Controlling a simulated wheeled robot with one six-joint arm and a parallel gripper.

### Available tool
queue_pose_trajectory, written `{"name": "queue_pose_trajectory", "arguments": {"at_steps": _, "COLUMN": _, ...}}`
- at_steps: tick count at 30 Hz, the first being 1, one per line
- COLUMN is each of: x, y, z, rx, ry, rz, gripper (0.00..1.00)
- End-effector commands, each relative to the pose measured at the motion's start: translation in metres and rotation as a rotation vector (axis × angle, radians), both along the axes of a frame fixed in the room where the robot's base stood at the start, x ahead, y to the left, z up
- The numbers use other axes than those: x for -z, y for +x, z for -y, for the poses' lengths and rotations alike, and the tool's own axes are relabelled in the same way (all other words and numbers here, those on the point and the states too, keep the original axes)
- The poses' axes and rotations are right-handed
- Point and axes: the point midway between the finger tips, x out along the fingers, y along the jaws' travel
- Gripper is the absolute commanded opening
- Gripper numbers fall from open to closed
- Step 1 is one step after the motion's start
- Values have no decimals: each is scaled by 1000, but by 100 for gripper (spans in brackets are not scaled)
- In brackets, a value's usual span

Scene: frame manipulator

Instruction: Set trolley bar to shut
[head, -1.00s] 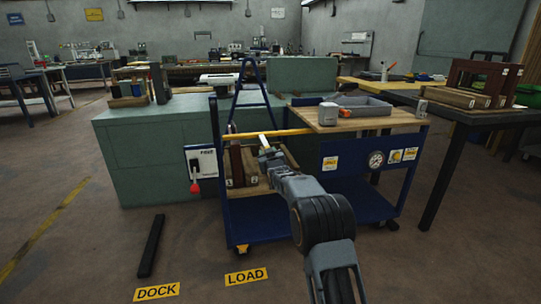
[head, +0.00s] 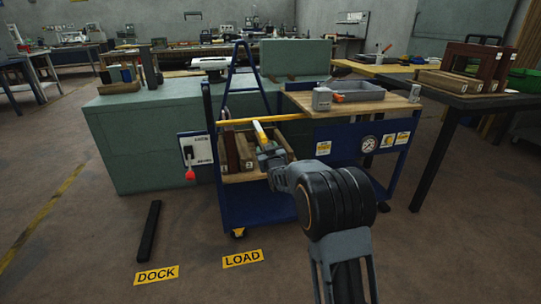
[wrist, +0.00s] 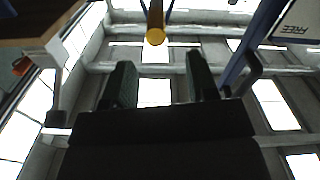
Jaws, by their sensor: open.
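The yellow trolley bar (head: 285,118) runs roughly level across the front of the blue trolley's open left bay. A short yellow piece (head: 260,132) angles down from it towards my gripper. In the wrist view a round yellow end (wrist: 155,37) shows between the two fingers in the picture and beyond their tips, apart from them. My gripper (head: 266,147) is in front of the bay, just below the bar. In the wrist view its fingers (wrist: 162,78) are spread and empty. The trolley (head: 262,207) is blue with a wooden top at the right.
A white panel (head: 196,150) with a red-knobbed lever (head: 190,174) stands left of the bay. Wooden frames (head: 231,150) stand in the bay. A grey tray (head: 358,90) is on the trolley top. A black bar (head: 149,232) lies on the floor near the DOCK label (head: 157,275).

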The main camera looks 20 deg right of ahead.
Motion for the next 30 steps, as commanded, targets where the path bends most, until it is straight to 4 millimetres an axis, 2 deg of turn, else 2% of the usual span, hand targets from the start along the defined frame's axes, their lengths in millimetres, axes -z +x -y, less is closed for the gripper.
{"name": "queue_pose_trajectory", "arguments": {"at_steps": 6, "x": -2, "y": -32, "z": -1, "rx": 0, "ry": 0, "rz": 0, "gripper": 53}}
{"name": "queue_pose_trajectory", "arguments": {"at_steps": 12, "x": 0, "y": -48, "z": -2, "rx": -1, "ry": 0, "rz": -1, "gripper": 53}}
{"name": "queue_pose_trajectory", "arguments": {"at_steps": 28, "x": 0, "y": -52, "z": -2, "rx": -1, "ry": 0, "rz": 0, "gripper": 53}}
{"name": "queue_pose_trajectory", "arguments": {"at_steps": 30, "x": -19, "y": -57, "z": -3, "rx": 0, "ry": 5, "rz": -26, "gripper": 53}}
